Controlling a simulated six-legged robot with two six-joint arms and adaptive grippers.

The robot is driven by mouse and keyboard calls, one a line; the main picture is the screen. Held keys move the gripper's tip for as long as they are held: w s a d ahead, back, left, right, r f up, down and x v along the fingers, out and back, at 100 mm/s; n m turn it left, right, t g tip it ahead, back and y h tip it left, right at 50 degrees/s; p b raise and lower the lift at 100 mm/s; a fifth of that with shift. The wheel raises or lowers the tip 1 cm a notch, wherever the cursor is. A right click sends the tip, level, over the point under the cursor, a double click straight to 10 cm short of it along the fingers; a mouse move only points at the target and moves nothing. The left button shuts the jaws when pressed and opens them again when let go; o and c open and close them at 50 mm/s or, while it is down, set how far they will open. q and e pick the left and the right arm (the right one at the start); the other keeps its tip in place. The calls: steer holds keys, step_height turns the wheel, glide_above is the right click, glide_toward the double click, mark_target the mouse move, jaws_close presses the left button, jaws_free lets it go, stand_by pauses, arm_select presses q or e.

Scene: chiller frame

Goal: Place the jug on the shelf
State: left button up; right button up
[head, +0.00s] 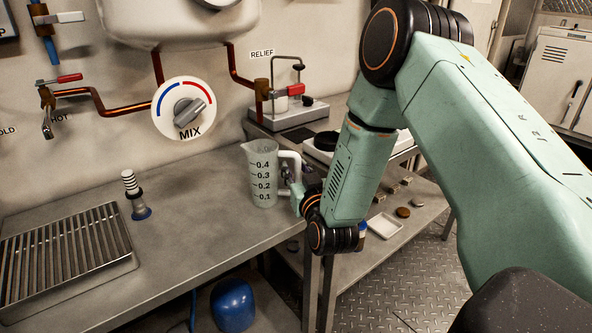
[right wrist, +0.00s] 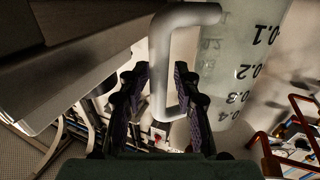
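The jug (head: 262,174) is a translucent measuring jug with black marks up to 0.4 and a pale handle on its right side. It stands upright on the metal counter near its right edge. My right gripper (head: 294,188) is at the handle. In the right wrist view, the handle (right wrist: 160,85) lies between the two fingers of my right gripper (right wrist: 162,78). The fingers are apart, with small gaps beside the handle. The jug body (right wrist: 235,65) is beyond the fingers. Which surface is the shelf is not clear; a lower shelf (head: 428,212) shows at right. My left gripper is not in view.
The counter (head: 190,216) holds a slotted drain grate (head: 65,255) and a striped spout (head: 131,190). A MIX dial (head: 184,110) and copper pipes are on the wall. A scale-like device (head: 290,112) stands behind the jug. A white tray (head: 386,225) lies at right.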

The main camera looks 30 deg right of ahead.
steer(key=shift+s+r, duration=0.1)
steer(key=p+v, duration=0.3)
steer(key=v, duration=0.9)
steer(key=s+a+f+n+g+y, duration=0.1)
steer(key=s+a+f+g+y, duration=0.2)
steer(key=f, duration=0.5)
steer(key=s+a+f+n+g+y, duration=0.1)
steer(key=s+a+f+g, duration=0.25)
steer(key=f, duration=0.35)
steer(key=s+a+f+g, duration=0.1)
steer(key=s+f+g, duration=0.2)
steer(key=s, duration=0.4)
steer(key=s+a+f+g+y, duration=0.1)
steer(key=s+f+g, duration=0.2)
steer(key=s, duration=0.4)
steer(key=s+a+f+n+g, duration=0.1)
steer(key=s+f+g, duration=0.2)
steer(key=s, duration=0.5)
steer(key=shift+a+f+g, duration=0.3)
steer(key=shift+g, duration=0.55)
